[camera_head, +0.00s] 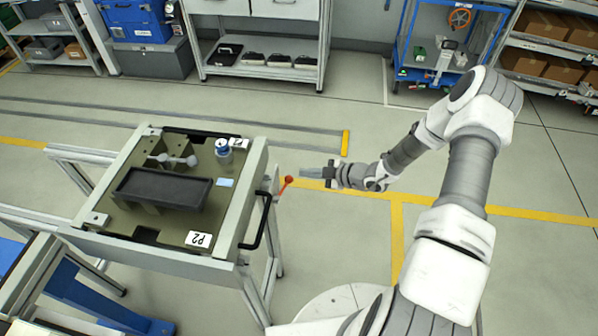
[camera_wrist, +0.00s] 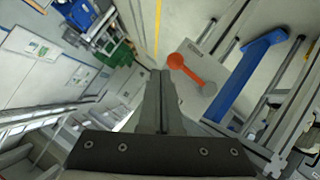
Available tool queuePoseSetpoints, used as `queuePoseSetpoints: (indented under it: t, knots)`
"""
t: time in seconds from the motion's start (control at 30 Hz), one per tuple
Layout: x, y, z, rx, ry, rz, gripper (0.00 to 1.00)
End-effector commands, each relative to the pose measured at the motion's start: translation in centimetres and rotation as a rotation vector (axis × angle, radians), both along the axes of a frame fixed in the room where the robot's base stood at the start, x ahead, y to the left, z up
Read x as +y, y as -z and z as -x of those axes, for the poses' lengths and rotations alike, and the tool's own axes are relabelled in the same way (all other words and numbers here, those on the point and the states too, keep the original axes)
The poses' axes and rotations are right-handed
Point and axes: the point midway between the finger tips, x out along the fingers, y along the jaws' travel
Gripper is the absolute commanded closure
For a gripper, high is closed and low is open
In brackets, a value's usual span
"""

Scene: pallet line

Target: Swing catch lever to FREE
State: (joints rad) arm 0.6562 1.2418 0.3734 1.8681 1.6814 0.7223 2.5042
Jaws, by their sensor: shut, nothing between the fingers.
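The catch lever (camera_head: 284,187) is a short red-orange arm with a ball knob, on the right side of the pallet stand, near its black handle. In the wrist view the lever (camera_wrist: 188,72) lies just right of my fingertips, with its ball at upper left and a grey pivot at lower right. A small label plate (camera_wrist: 207,32) shows above it; its text is too small to read. My gripper (camera_head: 303,172) is shut and empty, just right of the knob in the head view. In the wrist view its fingers (camera_wrist: 160,73) are together, apparently apart from the lever.
The stand (camera_head: 231,215) carries a plate marked P2 with a black tray (camera_head: 165,188) and a blue-topped jar (camera_head: 223,150). A black handle (camera_head: 262,222) sticks out beside the lever. A blue bar (camera_wrist: 245,75) is right of the lever in the wrist view. Floor behind my gripper is clear.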

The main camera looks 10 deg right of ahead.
Motion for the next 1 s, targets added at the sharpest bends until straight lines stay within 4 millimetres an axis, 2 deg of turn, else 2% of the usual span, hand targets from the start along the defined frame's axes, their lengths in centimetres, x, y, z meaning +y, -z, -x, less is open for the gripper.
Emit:
queuePoseSetpoints:
  t: [0.03, 0.2, 0.5, 0.7, 1.0]
  knots:
    - [-1.1, -0.8, 0.7, -0.001, 0.004, 0.002, 1.00]
    - [-4.1, -2.8, 3.0, -0.002, 0.003, 0.002, 1.00]
    - [-8.2, -5.6, 6.3, -0.001, 0.002, 0.001, 1.00]
    - [-9.2, -6.3, 7.2, 0.000, 0.000, 0.000, 1.00]
    - [-9.3, -6.4, 7.3, 0.000, 0.000, -0.001, 1.00]
